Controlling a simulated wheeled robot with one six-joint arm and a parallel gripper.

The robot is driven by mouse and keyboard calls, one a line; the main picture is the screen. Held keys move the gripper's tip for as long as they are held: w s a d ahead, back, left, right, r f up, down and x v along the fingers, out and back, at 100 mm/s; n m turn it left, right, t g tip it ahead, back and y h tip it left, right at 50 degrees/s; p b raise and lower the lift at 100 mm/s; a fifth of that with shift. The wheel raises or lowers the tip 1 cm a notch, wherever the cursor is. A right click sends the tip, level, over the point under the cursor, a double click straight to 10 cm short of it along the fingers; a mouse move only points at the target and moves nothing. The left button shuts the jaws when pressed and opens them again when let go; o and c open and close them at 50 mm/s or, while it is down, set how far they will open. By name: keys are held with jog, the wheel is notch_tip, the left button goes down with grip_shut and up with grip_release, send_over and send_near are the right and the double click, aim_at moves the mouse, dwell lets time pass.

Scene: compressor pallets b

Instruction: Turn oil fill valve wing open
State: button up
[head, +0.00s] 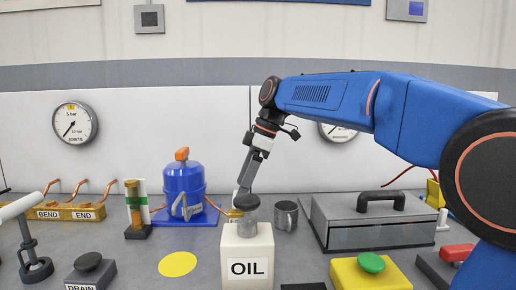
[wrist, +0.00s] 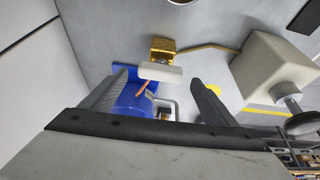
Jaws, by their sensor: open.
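The oil fill valve shows in the wrist view as a small gold block (wrist: 161,46) with a pale flat wing (wrist: 160,71) at its near side. The wing lies roughly left to right in that view. My gripper (wrist: 158,78) is open, one finger on each side of the wing's line, and nothing is held. I cannot tell whether a finger touches the wing. In the head view my gripper (head: 243,188) points down behind the white OIL tank (head: 262,245), and the valve there is mostly hidden. A gold pipe (wrist: 208,46) runs from the valve toward the tank.
The blue compressor (head: 184,184) stands left of my gripper. A metal mug (head: 286,215) and a grey lidded box (head: 375,220) stand to the right. A yellow disc (head: 177,264) marks clear bench in front.

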jog(key=v, duration=1.4)
jog(key=shift+r, duration=0.15)
jog(key=shift+s+d, duration=0.15)
jog(key=shift+s, duration=0.05)
